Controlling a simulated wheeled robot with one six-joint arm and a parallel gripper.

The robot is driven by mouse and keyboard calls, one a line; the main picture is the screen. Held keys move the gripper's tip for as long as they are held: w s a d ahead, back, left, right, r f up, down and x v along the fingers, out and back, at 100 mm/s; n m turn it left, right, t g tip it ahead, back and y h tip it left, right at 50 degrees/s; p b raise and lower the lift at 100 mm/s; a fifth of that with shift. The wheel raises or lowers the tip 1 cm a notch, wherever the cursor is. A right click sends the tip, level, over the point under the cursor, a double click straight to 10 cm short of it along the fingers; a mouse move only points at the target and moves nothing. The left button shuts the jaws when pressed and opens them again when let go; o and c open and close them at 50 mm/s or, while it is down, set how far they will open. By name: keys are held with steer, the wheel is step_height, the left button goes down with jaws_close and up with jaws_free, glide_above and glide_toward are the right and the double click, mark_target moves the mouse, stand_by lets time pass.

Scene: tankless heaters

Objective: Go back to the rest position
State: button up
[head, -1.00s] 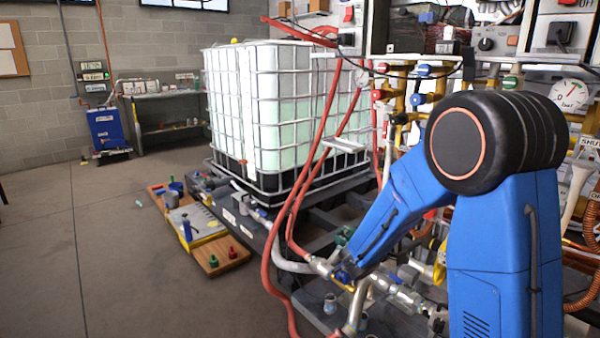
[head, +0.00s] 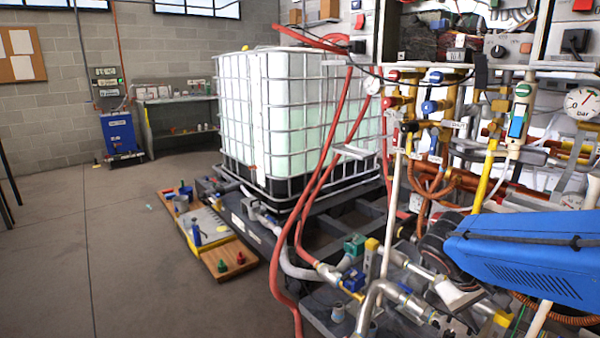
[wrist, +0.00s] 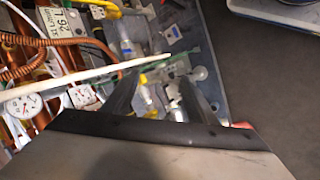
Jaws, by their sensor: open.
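My gripper (wrist: 160,82) shows in the wrist view as two dark fingers spread apart, with no thing held between them. Beyond the fingers are pipe fittings, a green part and a grey base plate (wrist: 215,45). A white pipe (wrist: 95,75) crosses the view close to the left finger; I cannot tell whether they touch. In the head view only my blue arm shows, low at the right edge.
Pipework with a pressure gauge (head: 583,103) and valves crowds the right side. A caged white tank (head: 290,120) stands at the centre, with red hoses (head: 312,190) in front. A wooden board (head: 228,262) lies left of it.

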steer(key=s+a+r+t+y, duration=0.2)
steer(key=s+a+y, duration=0.5)
steer(key=a, duration=0.5)
steer(key=shift+s+a+m+t, duration=0.2)
steer(key=shift+s+m+t, duration=0.2)
steer(key=shift+s+t, duration=0.4)
steer(key=shift+w+d+f, duration=0.1)
stand_by(1.6)
